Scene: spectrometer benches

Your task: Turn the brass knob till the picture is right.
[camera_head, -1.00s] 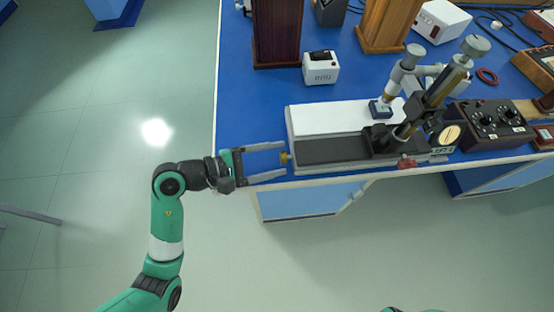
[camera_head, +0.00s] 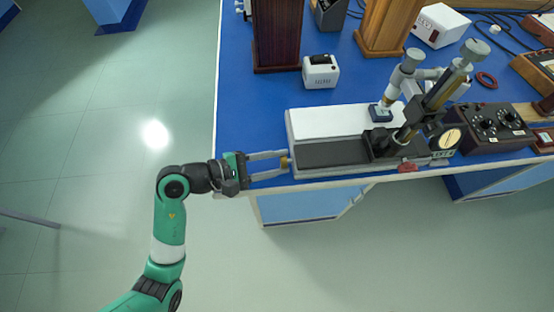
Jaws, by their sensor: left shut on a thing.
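The small brass knob (camera_head: 286,163) sticks out of the left end of a long grey and white instrument (camera_head: 335,124) near the bench's front edge. My left gripper (camera_head: 284,163) reaches in from the left and is shut on the knob, its fingers on either side of it. A brass and grey microscope-like tube (camera_head: 436,92) stands tilted on the instrument's right part. A round cream dial (camera_head: 451,139) sits at its right end. Any picture shown by the instrument cannot be made out here. My right gripper is not in view.
The blue bench top (camera_head: 252,112) is clear left of the instrument. A small white box (camera_head: 320,71) stands behind it, and a dark control box (camera_head: 489,126) stands to its right. Wooden posts (camera_head: 277,36) rise at the back. Open floor lies left of the bench.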

